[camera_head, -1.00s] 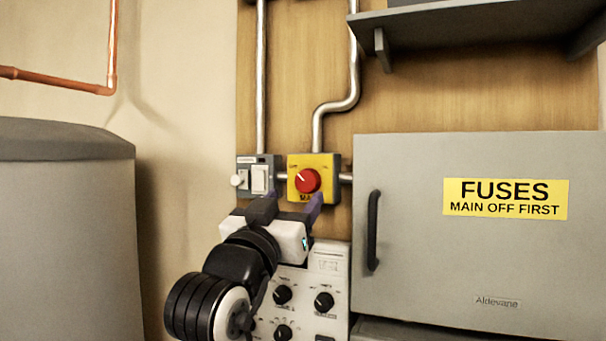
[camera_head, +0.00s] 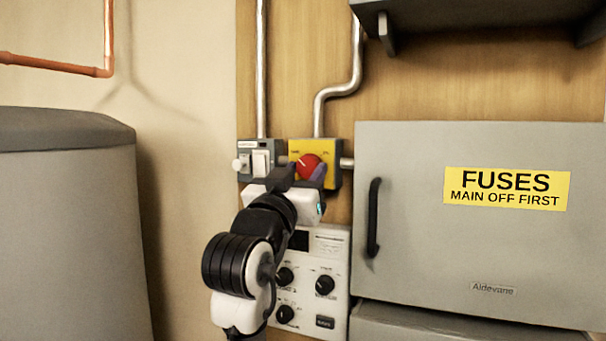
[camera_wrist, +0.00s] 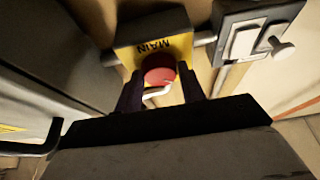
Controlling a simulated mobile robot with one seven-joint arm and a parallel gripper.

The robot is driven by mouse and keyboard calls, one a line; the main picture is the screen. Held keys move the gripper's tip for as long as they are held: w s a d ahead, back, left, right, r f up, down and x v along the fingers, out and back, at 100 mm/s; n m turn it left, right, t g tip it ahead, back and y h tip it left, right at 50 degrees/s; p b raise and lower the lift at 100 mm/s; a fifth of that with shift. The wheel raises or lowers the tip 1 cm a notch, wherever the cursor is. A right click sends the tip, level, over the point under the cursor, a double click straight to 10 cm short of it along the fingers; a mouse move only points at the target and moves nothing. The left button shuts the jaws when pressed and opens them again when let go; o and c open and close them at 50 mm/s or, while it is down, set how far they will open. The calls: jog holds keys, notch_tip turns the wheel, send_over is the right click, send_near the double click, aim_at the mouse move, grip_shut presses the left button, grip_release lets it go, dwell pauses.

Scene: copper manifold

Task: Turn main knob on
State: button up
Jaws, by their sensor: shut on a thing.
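The main knob (camera_head: 309,166) is a round red knob on a yellow box (camera_head: 330,152) on the wooden board, in the middle of the head view. In the wrist view the knob (camera_wrist: 158,76) sits below the word MAIN, between my two dark fingers. My gripper (camera_head: 304,174) reaches up to the knob from below and is shut on it. The fingers hide the lower part of the knob and of the box in the head view. A pale pointer mark shows on the knob's face.
A grey switch box (camera_head: 257,160) sits close left of the yellow box. A grey fuse cabinet (camera_head: 410,260) with a black handle (camera_head: 373,218) is close on the right. A white panel with black knobs (camera_head: 325,285) is below. A shelf (camera_head: 470,20) overhangs above.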

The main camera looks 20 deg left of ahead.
jog(key=shift+f+m, duration=0.1)
jog(key=shift+m, duration=0.3)
jog(key=m+h, duration=0.1)
jog(key=m+h+b, duration=0.1)
jog(key=m, duration=0.1)
jog(key=m+h+b, duration=0.1)
jog(key=m, duration=0.1)
jog(key=shift+a+g, duration=0.25)
jog(key=shift+g, duration=0.05)
jog(key=m+h, duration=0.1)
jog(key=m, duration=0.2)
jog(key=m+g+h+b, duration=0.1)
jog(key=m, duration=0.2)
jog(key=shift+a+r, duration=0.1)
jog(key=shift+r, duration=0.1)
jog(key=m+g, duration=0.1)
jog(key=m, duration=0.1)
jog(key=m+h, duration=0.1)
jog(key=m+g+h, duration=0.1)
jog(key=m, duration=0.1)
jog(key=shift+a+r+m+g, duration=0.1)
jog(key=shift+r+m+g, duration=0.15)
jog(key=shift+m+g, duration=0.05)
jog(key=shift+c, duration=0.2)
jog(key=m+g, duration=0.1)
jog(key=m, duration=0.1)
jog(key=m+p, duration=0.1)
jog(key=m, duration=0.2)
jog(key=shift+r+g, duration=0.15)
jog(key=shift+g, duration=0.25)
